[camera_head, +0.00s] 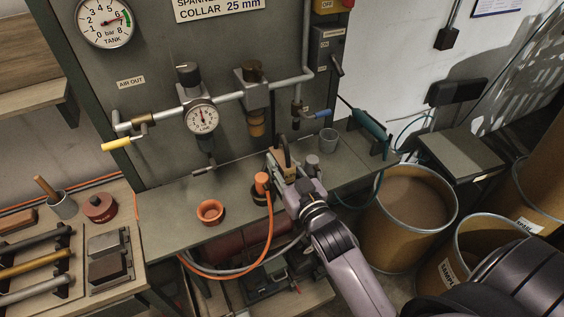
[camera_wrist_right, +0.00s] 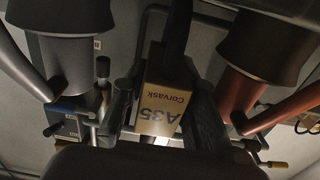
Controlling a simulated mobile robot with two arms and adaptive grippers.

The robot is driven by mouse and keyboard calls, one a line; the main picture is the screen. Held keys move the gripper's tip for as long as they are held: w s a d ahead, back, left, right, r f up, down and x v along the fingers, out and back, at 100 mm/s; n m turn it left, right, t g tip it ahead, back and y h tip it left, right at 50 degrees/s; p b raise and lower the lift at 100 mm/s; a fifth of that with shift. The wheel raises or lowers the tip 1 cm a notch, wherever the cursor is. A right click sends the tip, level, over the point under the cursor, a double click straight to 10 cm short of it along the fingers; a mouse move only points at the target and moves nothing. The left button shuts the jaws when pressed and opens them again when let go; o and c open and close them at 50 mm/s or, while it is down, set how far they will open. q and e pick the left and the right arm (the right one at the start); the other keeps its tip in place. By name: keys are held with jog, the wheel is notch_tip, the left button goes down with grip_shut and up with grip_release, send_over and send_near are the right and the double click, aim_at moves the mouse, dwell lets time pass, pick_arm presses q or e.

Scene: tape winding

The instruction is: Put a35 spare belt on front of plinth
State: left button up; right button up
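The A35 spare belt, a black loop in a tan card sleeve (camera_wrist_right: 163,100), is between the dark fingers of my right gripper (camera_wrist_right: 165,115) in the right wrist view. The sleeve reads "A35" and "Corvask". In the head view the sleeve (camera_head: 285,167) and a bit of black loop show at the end of my right arm. My right gripper (camera_head: 296,180) is shut on it, above the grey-green bench ledge (camera_head: 170,222). Whether it touches anything below is hidden. My left gripper is not in view. I cannot tell which surface is the plinth.
An orange ring-shaped cup (camera_head: 210,211) and an orange fitting with hose (camera_head: 262,184) are on the ledge. A grey cup (camera_head: 328,139) stands behind. The pressure gauge (camera_head: 202,118) and pipes are on the panel. Brown drums (camera_head: 404,225) stand right; bars and blocks lie left.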

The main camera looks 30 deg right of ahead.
jog(key=shift+o, duration=1)
jog(key=s+b, duration=0.2)
jog(key=s, duration=1)
jog(key=shift+r+b, duration=0.15)
jog(key=shift+b, duration=0.25)
